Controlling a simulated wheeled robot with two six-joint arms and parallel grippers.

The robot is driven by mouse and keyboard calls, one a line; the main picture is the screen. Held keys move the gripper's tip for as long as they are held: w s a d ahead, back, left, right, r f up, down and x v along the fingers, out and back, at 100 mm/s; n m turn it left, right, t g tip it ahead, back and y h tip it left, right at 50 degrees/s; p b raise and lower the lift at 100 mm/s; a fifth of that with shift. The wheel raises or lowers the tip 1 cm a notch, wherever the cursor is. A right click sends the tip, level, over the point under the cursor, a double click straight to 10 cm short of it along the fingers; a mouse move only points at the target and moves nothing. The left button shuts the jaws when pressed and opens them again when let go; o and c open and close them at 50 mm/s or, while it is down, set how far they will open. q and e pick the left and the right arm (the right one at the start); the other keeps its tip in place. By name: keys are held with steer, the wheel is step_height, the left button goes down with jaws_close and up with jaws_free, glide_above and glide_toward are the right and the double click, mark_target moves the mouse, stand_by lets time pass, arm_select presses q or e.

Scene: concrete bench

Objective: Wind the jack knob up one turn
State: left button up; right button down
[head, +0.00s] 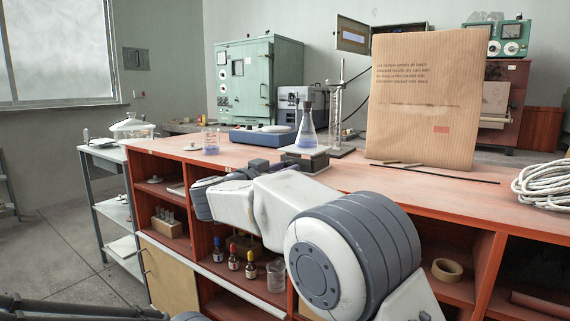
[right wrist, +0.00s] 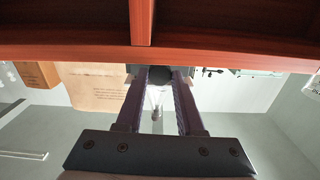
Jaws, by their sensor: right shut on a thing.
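The lab jack (head: 306,162) stands near the front edge of the red bench top, with a conical flask (head: 307,132) of pale violet liquid upright on its plate. My right gripper (head: 259,166) reaches the jack from its left side in the head view. In the right wrist view, its two fingers (right wrist: 159,78) are closed on the dark jack knob (right wrist: 160,73), one on each side. The flask shows upside down between the fingers there. The knob is mostly hidden by my gripper in the head view. My left gripper is not in view.
A blue-grey instrument (head: 262,136) and a beaker (head: 211,141) stand left of the jack. A stand with a cylinder (head: 337,118) is right behind it. A large brown paper package (head: 425,100) and coiled rope (head: 545,183) are to the right. Open shelves (head: 165,205) lie below the bench edge.

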steer(key=shift+r+m+p, duration=0.1)
steer(key=shift+m+p, duration=0.5)
steer(key=shift+m, duration=0.5)
steer(key=shift+m+p, duration=0.4)
steer(key=shift+m, duration=0.7)
steer(key=c, duration=0.5)
jaws_free()
steer(key=shift+s+a, duration=0.1)
steer(key=shift+s, duration=0.05)
steer(key=p+v, duration=0.2)
steer(key=v, duration=0.8)
steer(key=shift+s, duration=0.15)
